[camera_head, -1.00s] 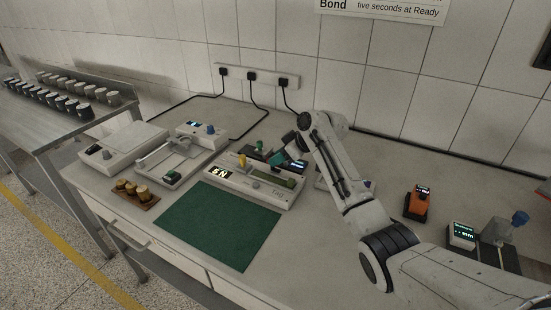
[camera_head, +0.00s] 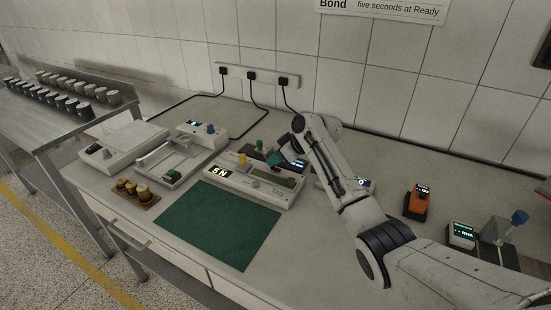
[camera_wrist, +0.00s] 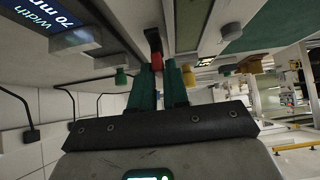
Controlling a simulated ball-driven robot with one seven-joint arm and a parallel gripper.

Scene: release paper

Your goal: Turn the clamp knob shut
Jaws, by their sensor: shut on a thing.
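My gripper (camera_head: 275,158) is low over the long pale device (camera_head: 255,183) in the middle of the bench. In the wrist view its two green fingers (camera_wrist: 172,85) are close together, shut on a small red piece (camera_wrist: 157,61) with a dark end. Whether this piece is the clamp knob I cannot tell. A green knob (camera_head: 259,145) stands just behind my gripper and shows beside the fingers in the wrist view (camera_wrist: 120,77). A yellow knob (camera_head: 242,159) stands on the left part of the device. The held piece is hidden in the head view.
A green mat (camera_head: 220,225) lies in front. An orange unit (camera_head: 416,203) and a post with a blue knob (camera_head: 519,217) stand right. A "70 mm" width display (camera_wrist: 62,22) is near my gripper.

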